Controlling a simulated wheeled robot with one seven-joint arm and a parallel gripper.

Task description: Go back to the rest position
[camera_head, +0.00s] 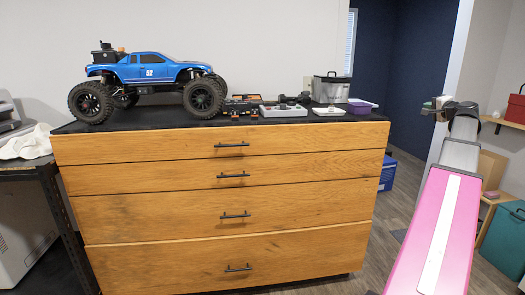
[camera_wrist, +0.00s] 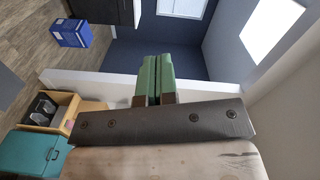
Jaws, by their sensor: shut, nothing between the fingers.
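My gripper (camera_head: 438,104) is at the end of my raised pink and white arm, right of the dresser and clear of it in the head view. In the wrist view, its two green fingers (camera_wrist: 156,78) lie side by side, shut, with nothing held between them. The blue RC truck (camera_head: 150,76) stands on the left of the dresser's black top (camera_head: 225,122), well apart from my gripper. All the dresser's drawers look closed.
Tools (camera_head: 284,109), a clear bin (camera_head: 331,89) and a purple container (camera_head: 361,106) sit on the dresser's right side. A blue box (camera_wrist: 70,33) and a teal box (camera_wrist: 40,153) are on the floor. A white wall edge (camera_wrist: 110,86) is near my gripper.

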